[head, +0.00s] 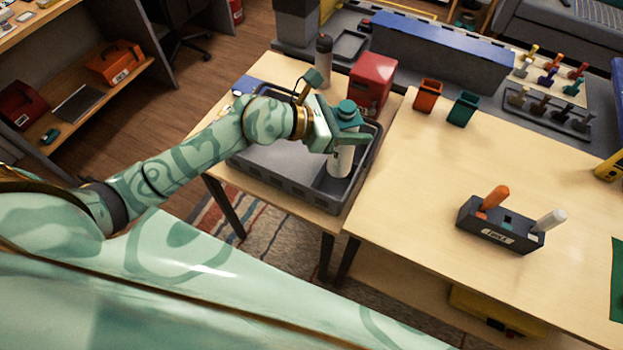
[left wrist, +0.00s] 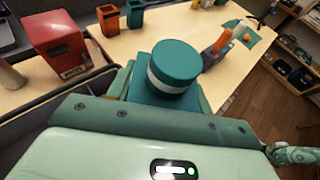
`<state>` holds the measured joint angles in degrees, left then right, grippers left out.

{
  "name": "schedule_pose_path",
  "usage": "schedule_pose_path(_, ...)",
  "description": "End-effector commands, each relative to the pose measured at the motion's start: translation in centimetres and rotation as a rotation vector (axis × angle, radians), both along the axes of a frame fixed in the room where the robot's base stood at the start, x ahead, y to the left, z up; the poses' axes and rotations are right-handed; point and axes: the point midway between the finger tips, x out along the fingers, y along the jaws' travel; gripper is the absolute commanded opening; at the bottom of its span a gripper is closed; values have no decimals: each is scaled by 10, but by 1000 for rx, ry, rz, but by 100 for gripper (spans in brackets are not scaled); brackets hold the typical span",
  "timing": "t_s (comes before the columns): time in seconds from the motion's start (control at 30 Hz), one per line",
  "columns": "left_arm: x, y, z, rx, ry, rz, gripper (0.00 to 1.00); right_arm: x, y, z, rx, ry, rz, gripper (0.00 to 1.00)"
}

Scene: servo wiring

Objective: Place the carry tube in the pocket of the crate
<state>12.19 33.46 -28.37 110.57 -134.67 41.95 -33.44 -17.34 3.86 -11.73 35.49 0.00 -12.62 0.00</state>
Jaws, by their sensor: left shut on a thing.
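The carry tube has a teal cap (head: 346,107) and a white body (head: 341,162). My left gripper (head: 347,140) is shut around it just below the cap, and the tube stands about upright. The tube is over the right part of the grey crate (head: 290,190), where a dark pocket opening (head: 328,185) shows. I cannot tell whether its lower end rests on the pocket floor. In the left wrist view the teal cap with a pale band (left wrist: 174,68) shows between the fingers; the body below is hidden. My right gripper is not in view.
A red box (head: 372,82) and a bottle (head: 324,58) stand behind the crate. Orange (head: 427,95) and teal (head: 463,108) bins stand on the right table. A dark holder (head: 500,232) with orange and white handles is nearer. Table space between them is clear.

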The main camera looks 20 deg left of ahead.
Motion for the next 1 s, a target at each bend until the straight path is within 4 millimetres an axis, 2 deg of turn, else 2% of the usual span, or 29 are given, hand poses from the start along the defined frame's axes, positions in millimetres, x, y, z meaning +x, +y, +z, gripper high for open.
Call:
schedule_pose_path(0.17, -2, 1, -12, -1, -1, 24, 12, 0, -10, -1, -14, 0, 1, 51)
schedule_pose_path(0.4, -2, 1, -56, 0, 1, 27, 12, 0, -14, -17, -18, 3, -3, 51)
schedule_pose_path(0.57, -2, 1, -75, 0, 1, 27, 12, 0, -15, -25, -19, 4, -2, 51)
schedule_pose_path(0.73, -2, 1, -106, -1, -1, 27, 12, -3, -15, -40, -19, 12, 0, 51)
schedule_pose_path(1.0, -2, 1, -106, -1, -3, 27, 12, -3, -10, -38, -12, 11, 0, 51)
